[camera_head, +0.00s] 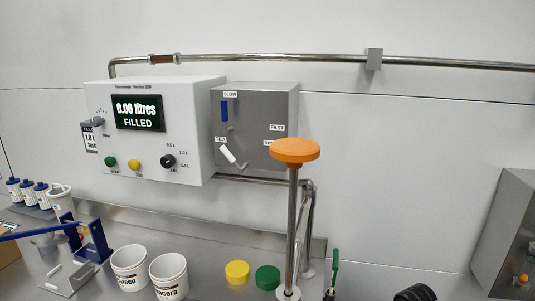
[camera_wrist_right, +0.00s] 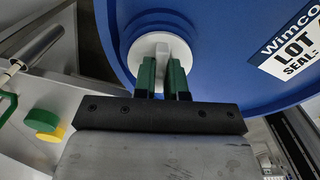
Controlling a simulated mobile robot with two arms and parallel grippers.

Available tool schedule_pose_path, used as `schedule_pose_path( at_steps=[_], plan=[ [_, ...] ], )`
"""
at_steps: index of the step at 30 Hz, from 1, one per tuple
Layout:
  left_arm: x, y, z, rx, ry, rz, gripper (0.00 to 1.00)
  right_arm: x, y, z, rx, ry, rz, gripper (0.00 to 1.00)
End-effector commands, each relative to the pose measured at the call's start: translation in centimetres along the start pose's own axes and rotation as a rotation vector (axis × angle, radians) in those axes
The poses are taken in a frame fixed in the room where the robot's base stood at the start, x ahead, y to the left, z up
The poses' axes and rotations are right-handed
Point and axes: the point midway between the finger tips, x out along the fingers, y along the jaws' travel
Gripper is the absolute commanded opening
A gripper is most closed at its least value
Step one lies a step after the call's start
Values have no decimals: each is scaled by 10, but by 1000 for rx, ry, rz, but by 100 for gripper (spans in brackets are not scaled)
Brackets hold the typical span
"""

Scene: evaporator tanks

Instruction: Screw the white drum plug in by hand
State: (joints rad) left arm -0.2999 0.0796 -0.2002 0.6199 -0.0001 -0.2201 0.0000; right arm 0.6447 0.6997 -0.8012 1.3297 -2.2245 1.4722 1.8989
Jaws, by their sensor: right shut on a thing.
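In the right wrist view the white drum plug (camera_wrist_right: 143,47) is a round white disc with a raised grip on its face. It sits against the end of the blue drum (camera_wrist_right: 218,62). My right gripper (camera_wrist_right: 161,72) is shut on the plug's raised grip, with a green finger on each side. The fingers and the plug's own face hide the thread, so I cannot tell how deep it sits. The drum and plug do not show in the head view. My left gripper is in neither view.
A steel bench (camera_head: 215,236) holds two white tubs (camera_head: 129,266), (camera_head: 168,274), a yellow cap (camera_head: 237,271) and a green cap (camera_head: 267,277). An orange-topped steel post (camera_head: 294,150) stands upright on it. A control box (camera_head: 165,150) reads 0.00 litres, FILLED. A drum label (camera_wrist_right: 295,45) is beside the plug.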

Motion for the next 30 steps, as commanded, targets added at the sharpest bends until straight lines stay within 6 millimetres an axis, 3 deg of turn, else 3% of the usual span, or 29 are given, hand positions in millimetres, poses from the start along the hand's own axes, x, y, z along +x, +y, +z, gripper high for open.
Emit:
schedule_pose_path(
  at_steps=[8, 18, 30],
  plan=[
    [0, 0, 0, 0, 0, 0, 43, 0, 0, 0, 11, 0, 1, 0],
    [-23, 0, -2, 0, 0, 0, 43, -2, 0, 0, 291, 0, 1, 0],
    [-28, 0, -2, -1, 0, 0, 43, -2, 0, 0, 358, 0, 0, 0]
  ],
)
